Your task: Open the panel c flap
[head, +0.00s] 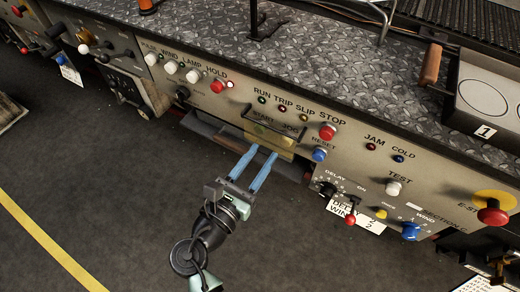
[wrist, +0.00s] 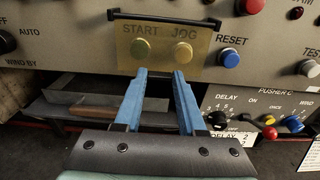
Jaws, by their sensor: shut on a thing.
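A translucent yellow flap (wrist: 161,45) lies over the START and JOG buttons on the grey control panel and also shows in the head view (head: 268,141). I take it for the panel c flap. It looks down against the panel. A black bar handle (wrist: 163,16) runs along above it. My gripper (head: 260,150) reaches up to the flap from below and in front. Its two blue fingers have their tips at the flap's lower edge in the wrist view (wrist: 160,73). It is shut on the flap at that edge, though the exact contact is hard to see.
A blue RESET button (head: 320,155) and red STOP button (head: 327,131) stand out right of the flap. A lower panel with a red-knobbed lever (head: 350,219) juts nearby. An open recess with a brown-handled object (wrist: 105,113) lies below. The floor in front is clear.

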